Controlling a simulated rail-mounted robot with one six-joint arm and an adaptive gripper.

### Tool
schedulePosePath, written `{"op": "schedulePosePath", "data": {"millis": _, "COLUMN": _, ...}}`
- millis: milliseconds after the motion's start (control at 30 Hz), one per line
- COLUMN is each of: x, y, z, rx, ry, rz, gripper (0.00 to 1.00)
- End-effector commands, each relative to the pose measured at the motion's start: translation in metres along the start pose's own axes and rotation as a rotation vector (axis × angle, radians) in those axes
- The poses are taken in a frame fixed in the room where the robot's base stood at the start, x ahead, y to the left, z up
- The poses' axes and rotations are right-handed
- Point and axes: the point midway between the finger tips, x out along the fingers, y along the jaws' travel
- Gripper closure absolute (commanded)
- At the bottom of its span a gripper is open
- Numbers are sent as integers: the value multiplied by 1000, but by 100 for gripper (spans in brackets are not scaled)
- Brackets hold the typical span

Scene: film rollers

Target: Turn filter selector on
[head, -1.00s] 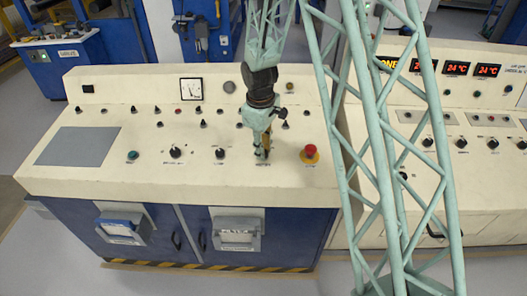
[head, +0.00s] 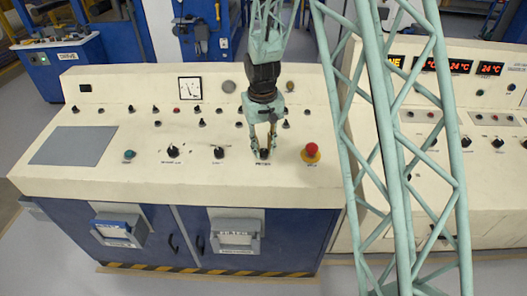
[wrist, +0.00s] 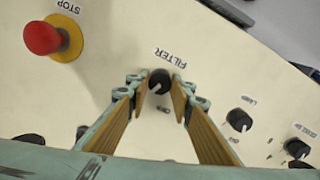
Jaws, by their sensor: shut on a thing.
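The filter selector (wrist: 159,80) is a black round knob with a pale pointer mark, below the printed word FILTER in the wrist view. The mark points toward the lower left there. In the head view the knob (head: 264,153) sits near the front of the cream console (head: 100,185). My gripper (head: 263,156) reaches down onto it, with one finger on each side. In the wrist view my gripper (wrist: 160,88) is shut on the knob between its tan finger pads.
A red stop button (head: 312,150) on a yellow base stands close to the right of my gripper. Another black knob (head: 218,152) is to the left, with several small switches behind. My green lattice structure crosses the right side of the head view.

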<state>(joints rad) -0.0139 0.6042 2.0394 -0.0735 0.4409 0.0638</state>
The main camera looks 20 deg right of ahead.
Motion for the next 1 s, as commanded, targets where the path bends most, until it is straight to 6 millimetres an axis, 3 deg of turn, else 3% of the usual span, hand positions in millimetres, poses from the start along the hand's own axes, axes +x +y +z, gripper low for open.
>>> {"op": "schedulePosePath", "data": {"millis": 400, "x": 0, "y": 0, "z": 0, "rx": 176, "ry": 0, "rz": -6, "gripper": 90}}
{"op": "schedulePosePath", "data": {"millis": 867, "x": 0, "y": 0, "z": 0, "rx": 190, "ry": 0, "rz": -7, "gripper": 90}}
{"op": "schedulePosePath", "data": {"millis": 900, "x": 0, "y": 0, "z": 0, "rx": 190, "ry": 0, "rz": -7, "gripper": 76}}
{"op": "schedulePosePath", "data": {"millis": 1000, "x": 0, "y": 0, "z": 0, "rx": 189, "ry": 0, "rz": -7, "gripper": 67}}
